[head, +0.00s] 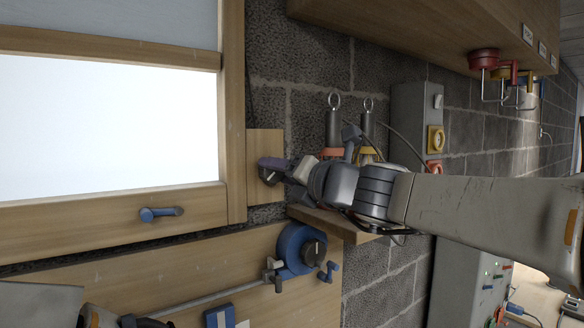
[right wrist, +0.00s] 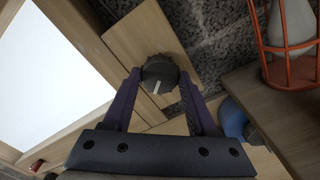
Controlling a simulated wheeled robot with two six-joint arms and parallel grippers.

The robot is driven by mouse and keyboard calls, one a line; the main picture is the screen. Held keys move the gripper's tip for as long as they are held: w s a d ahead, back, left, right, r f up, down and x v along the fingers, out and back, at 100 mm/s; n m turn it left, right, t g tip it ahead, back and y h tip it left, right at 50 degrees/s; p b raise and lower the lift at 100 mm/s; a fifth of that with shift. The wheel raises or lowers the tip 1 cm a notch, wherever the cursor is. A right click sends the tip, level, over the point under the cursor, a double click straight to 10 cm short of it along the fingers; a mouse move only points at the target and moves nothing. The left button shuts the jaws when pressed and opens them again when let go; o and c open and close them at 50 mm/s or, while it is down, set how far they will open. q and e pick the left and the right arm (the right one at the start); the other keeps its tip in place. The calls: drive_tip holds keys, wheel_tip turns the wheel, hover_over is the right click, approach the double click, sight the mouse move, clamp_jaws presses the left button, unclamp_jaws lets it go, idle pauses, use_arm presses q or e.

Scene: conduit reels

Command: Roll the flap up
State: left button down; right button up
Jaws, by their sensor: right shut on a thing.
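My right gripper (head: 272,170) reaches in from the right and is shut on a dark ribbed knob with a pale pointer mark (right wrist: 158,72). The knob sits on a wooden plate (head: 264,142) beside the window frame. In the right wrist view the purple fingers (right wrist: 160,84) lie on either side of the knob. The knob is mostly hidden by the gripper in the head view. A wood-framed window has a bright white pane (head: 105,130) and a grey-blue panel (head: 110,22) above it. I cannot tell which part is the flap. Part of my left arm shows at bottom left, its fingers out of sight.
A blue reel (head: 298,248) with a small crank is on the wooden board below. A blue handle (head: 160,214) is on the lower window frame. A cabinet (head: 430,30) overhangs above.

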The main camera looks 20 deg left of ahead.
drive_tip(key=m+p, duration=0.2)
drive_tip(key=m, duration=0.3)
drive_tip(key=shift+f+m, duration=0.1)
drive_tip(key=shift+m, duration=0.2)
drive_tip(key=m+p, duration=0.2)
drive_tip(key=m, duration=0.3)
drive_tip(key=shift+f+m, duration=0.1)
drive_tip(key=shift+m, duration=0.6)
drive_tip(key=o, duration=1.4)
drive_tip(key=b+v, duration=0.1)
drive_tip(key=v, duration=0.9)
drive_tip(key=shift+s+d, duration=0.15)
